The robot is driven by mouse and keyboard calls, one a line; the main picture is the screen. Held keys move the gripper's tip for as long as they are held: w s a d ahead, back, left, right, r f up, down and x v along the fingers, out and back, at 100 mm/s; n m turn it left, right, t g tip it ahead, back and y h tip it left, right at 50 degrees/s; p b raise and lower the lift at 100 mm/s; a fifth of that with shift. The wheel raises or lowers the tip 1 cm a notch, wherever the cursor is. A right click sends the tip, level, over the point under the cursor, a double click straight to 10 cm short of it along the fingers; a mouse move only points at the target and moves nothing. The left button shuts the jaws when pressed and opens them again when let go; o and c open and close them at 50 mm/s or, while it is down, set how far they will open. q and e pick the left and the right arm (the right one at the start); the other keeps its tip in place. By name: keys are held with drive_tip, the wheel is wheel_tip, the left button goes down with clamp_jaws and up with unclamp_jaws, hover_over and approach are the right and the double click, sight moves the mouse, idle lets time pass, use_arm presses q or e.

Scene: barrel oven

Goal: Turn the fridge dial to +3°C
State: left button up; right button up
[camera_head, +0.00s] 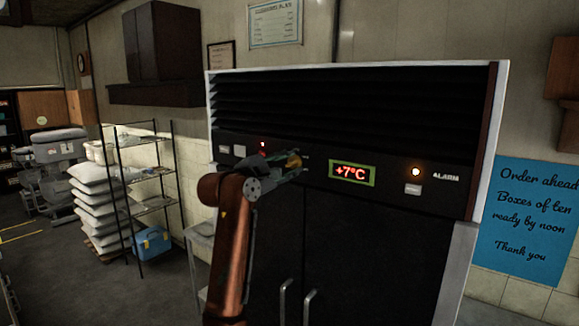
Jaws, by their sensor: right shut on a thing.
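The fridge (375,245) is a tall dark cabinet with a white frame and a louvred top. Its display (352,174) reads +7°C in red inside a green border. My right gripper (293,161) is at the control panel, left of the display, shut on the fridge dial (294,158). The dial is mostly hidden by the fingers, so its pointer cannot be read. My left gripper is not in view.
Two door handles (309,306) are below. A wire shelf (150,190), stacked sacks (98,205) and a blue box (152,243) stand left.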

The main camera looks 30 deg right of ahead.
drive_tip(key=m, duration=0.6)
drive_tip(key=shift+f+b, duration=0.1)
drive_tip(key=shift+b, duration=0.2)
drive_tip(key=m, duration=0.6)
drive_tip(key=shift+f, duration=0.15)
drive_tip(key=shift+m, duration=0.4)
drive_tip(key=o, duration=1.1)
drive_tip(key=shift+a, duration=0.1)
drive_tip(key=v, duration=1.2)
